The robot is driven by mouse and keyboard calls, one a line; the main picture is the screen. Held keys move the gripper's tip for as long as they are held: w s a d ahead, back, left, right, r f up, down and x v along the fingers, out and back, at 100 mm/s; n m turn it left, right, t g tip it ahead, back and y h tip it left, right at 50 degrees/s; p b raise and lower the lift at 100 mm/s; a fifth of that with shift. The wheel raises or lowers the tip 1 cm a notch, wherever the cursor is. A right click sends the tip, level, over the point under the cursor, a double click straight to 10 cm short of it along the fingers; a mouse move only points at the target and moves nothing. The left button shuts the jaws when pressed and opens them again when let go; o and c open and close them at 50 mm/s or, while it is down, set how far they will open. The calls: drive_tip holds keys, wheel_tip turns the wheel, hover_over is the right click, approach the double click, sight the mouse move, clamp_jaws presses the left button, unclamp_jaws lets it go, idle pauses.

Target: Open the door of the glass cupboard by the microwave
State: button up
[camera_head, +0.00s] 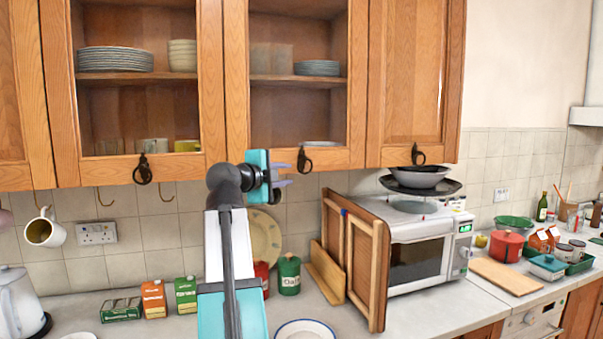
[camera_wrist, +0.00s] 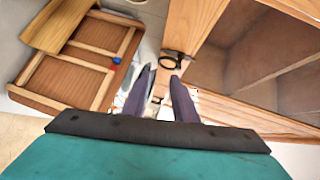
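The glass cupboard door (camera_head: 299,72) hangs on the wall unit, left of and above the microwave (camera_head: 417,256). It looks shut, with plates and glasses behind the pane. Its dark ring handle (camera_head: 304,160) is at the lower right corner of the frame. My gripper (camera_head: 285,183) is just left of and slightly below this handle. In the wrist view, the handle (camera_wrist: 176,60) lies just beyond the fingertips of my gripper (camera_wrist: 162,75). The two fingers are apart, with nothing visible between them. I cannot tell whether a finger touches the handle.
Another glass door (camera_head: 137,80) with a ring handle is on the left, and a solid wooden door (camera_head: 409,75) on the right. Wooden trays (camera_head: 365,268) lean beside the microwave below. Bowls (camera_head: 418,178) stand on it, close under the cupboard. A green tin (camera_head: 289,275) stands on the worktop.

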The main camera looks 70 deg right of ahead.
sight(303, 173)
drive_tip(key=shift+s+d+f+p, duration=0.25)
drive_tip(key=shift+d+p, duration=0.4)
drive_tip(key=shift+d, duration=1.3)
drive_tip(key=shift+s+d+f+p, duration=0.25)
drive_tip(key=shift+d+p, duration=0.4)
drive_tip(key=shift+d, duration=1.3)
drive_tip(key=shift+s+d+f+p, duration=0.25)
drive_tip(key=shift+d+p, duration=0.4)
drive_tip(key=shift+d, duration=1.3)
drive_tip(key=shift+w, duration=0.1)
clamp_jaws()
